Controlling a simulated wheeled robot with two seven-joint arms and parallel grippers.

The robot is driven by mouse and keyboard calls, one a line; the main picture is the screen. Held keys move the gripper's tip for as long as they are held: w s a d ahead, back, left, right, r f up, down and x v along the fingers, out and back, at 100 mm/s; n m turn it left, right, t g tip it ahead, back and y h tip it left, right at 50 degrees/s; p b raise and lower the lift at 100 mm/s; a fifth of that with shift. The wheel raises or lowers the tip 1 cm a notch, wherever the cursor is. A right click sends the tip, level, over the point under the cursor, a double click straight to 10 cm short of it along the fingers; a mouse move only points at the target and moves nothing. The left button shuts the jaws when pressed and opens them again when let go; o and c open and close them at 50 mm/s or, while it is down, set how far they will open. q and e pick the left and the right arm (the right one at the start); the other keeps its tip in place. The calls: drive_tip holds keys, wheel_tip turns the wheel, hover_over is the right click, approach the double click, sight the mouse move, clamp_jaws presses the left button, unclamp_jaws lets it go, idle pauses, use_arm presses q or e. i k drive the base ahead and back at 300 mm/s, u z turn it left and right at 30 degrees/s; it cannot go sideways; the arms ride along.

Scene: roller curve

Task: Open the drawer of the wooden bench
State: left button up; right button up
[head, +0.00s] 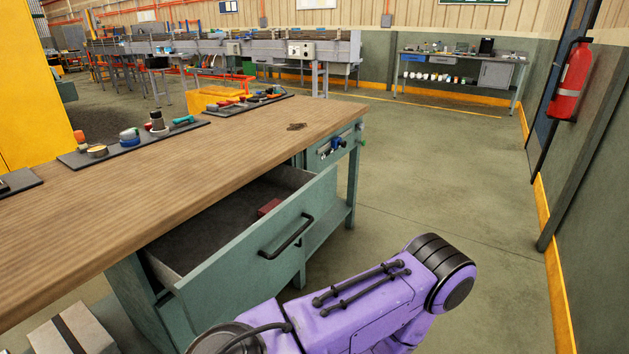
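The wooden bench (170,178) has a brown wooden top on a green metal frame and fills the left and middle of the head view. Its large green drawer (236,271) stands pulled out under the top, with the dark inside and a small red object (269,207) in it showing. A black bar handle (287,237) is on the drawer front. A purple arm of mine lies in front of the drawer, at the lower middle, apart from the handle in the picture. Neither gripper shows in this view.
Trays with tools and small parts (130,140) lie along the bench top's far edge. A cardboard box (77,335) is at the lower left. A red fire extinguisher (572,82) hangs on the right wall. The floor right of the bench is clear.

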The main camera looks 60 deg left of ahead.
sight(210, 261)
drive_tip(key=u, duration=0.55)
drive_tip(key=i, duration=0.75)
drive_tip(key=u, duration=0.85)
